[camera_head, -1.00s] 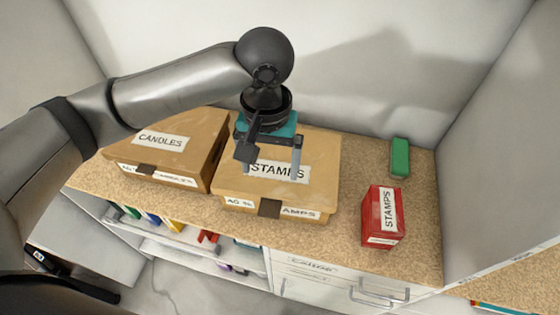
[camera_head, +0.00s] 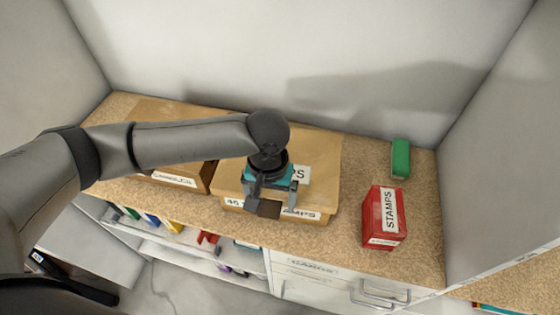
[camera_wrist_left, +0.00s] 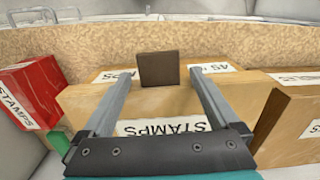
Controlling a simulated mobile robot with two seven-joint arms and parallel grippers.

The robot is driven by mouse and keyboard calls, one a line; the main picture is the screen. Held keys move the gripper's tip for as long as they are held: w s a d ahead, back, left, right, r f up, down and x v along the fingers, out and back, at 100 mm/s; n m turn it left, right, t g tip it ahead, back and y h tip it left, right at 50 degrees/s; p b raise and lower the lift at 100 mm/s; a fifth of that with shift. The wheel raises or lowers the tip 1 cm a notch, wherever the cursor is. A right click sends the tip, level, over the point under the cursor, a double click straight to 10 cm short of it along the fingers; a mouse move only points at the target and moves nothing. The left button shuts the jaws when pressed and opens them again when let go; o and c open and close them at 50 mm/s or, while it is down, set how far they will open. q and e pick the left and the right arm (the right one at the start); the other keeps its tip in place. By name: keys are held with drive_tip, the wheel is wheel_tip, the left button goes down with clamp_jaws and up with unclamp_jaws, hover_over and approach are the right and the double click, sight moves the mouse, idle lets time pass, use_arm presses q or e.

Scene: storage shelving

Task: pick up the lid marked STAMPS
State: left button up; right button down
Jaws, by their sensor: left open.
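The tan lid marked STAMPS (camera_head: 322,165) lies on a box in the middle of the counter. Its dark brown front tab (camera_head: 268,208) shows at the front edge. My left gripper (camera_head: 270,206) is over the lid's front part and covers much of its top label. In the left wrist view the open fingers (camera_wrist_left: 160,73) stand on either side of the brown tab (camera_wrist_left: 158,70), with a gap to each side. The STAMPS label (camera_wrist_left: 165,125) shows between the fingers. I cannot tell whether the fingers touch the lid. My right gripper is not in view.
The CANDLES box (camera_head: 150,110) stands close on the left, partly hidden by my left arm. A red STAMPS box (camera_head: 382,225) and a green item (camera_head: 400,157) stand on the right. Walls bound the counter (camera_head: 350,250) at the back and right.

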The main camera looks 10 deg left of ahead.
use_arm(q)
drive_tip(key=shift+c, duration=0.2)
drive_tip(key=c, duration=1.5)
drive_tip(key=shift+o, duration=0.2)
drive_tip(key=shift+r, duration=0.1)
